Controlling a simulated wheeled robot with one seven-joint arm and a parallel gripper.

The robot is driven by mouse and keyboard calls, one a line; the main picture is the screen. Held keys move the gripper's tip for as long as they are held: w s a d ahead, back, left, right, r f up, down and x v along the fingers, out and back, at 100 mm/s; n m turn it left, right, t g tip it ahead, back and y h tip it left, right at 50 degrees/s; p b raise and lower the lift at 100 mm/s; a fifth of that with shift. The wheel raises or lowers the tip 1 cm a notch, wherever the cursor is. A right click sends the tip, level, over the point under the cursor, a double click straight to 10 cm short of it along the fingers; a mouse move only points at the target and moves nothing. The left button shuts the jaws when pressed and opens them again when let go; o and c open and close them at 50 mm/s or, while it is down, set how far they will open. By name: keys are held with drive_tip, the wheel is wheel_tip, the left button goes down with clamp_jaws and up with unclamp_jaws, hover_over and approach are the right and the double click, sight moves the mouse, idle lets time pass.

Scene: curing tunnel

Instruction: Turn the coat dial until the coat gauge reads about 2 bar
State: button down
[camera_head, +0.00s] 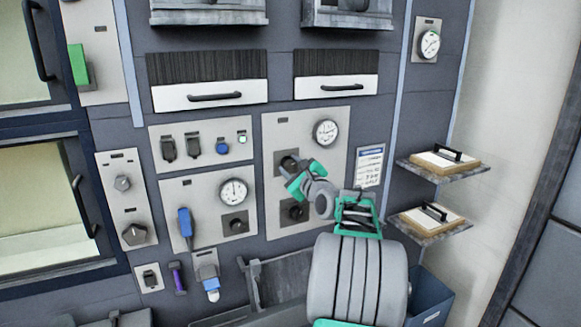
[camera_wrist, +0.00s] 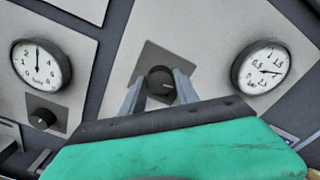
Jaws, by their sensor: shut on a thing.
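My gripper (camera_head: 294,175) is at the upper dial of the right-hand panel, and the dial is mostly hidden behind it in the head view. In the wrist view its two grey fingers (camera_wrist: 160,88) are shut on the sides of this black dial (camera_wrist: 161,76), which sits on a dark square plate. A round white gauge (camera_head: 326,133) is above and right of the dial; it also shows in the wrist view (camera_wrist: 262,69). Its needle points right, seemingly past the 1.5 mark; the exact reading is unclear. I cannot read its name label.
A second dial (camera_head: 294,210) is below my gripper on the same panel. The left panel has another gauge (camera_head: 233,191), needle straight up, with a dial (camera_head: 235,223) and a blue-handled lever (camera_head: 185,224).

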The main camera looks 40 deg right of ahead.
drive_tip(key=c, duration=0.9)
unclamp_jaws()
drive_tip(key=b+v, duration=0.3)
drive_tip(key=v, duration=0.4)
drive_tip(key=shift+s, duration=0.4)
drive_tip(key=shift+a, duration=0.15)
